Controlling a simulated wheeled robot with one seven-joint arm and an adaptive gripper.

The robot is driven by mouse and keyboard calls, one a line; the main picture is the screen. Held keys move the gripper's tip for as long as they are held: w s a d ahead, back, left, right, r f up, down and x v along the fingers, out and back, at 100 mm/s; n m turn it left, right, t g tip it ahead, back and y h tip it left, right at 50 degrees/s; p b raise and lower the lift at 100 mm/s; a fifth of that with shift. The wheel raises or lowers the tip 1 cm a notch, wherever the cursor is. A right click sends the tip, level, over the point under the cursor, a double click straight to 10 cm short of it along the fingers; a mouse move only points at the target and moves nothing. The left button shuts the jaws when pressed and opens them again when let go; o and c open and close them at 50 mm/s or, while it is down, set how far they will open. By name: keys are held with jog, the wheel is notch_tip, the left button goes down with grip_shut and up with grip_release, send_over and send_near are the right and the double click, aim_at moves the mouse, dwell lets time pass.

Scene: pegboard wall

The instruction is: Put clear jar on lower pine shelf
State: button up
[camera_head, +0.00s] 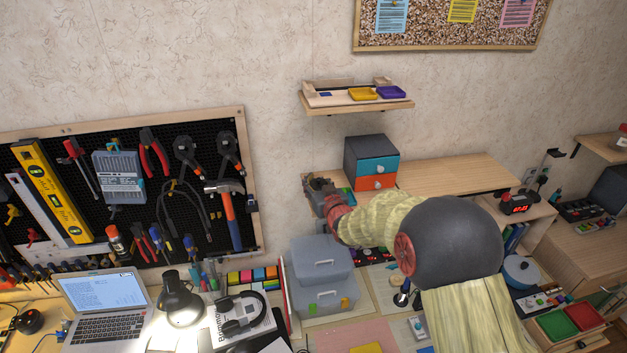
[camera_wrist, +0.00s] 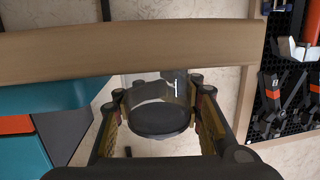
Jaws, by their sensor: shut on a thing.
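The clear jar (camera_wrist: 178,90) with its dark lid (camera_wrist: 160,119) is between the fingers of my gripper (camera_wrist: 158,112), which is shut on it. In the head view my gripper (camera_head: 318,188) is at the left end of the lower pine shelf (camera_head: 450,174), left of the drawer box; the jar is hard to make out there. The wrist view looks upside down. In it the shelf's pine edge (camera_wrist: 110,50) crosses the top, and the jar's clear part reaches that edge. I cannot tell whether they touch.
The drawer box (camera_head: 371,157) with teal and orange drawers stands close right of my gripper. A teal tray (camera_wrist: 55,100) shows beside the jar. An upper pine shelf (camera_head: 350,105) holds small trays above. The lower shelf is bare right of the drawers.

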jog(key=shift+r, duration=0.1)
jog(key=o, duration=1.4)
jog(key=shift+o, duration=0.2)
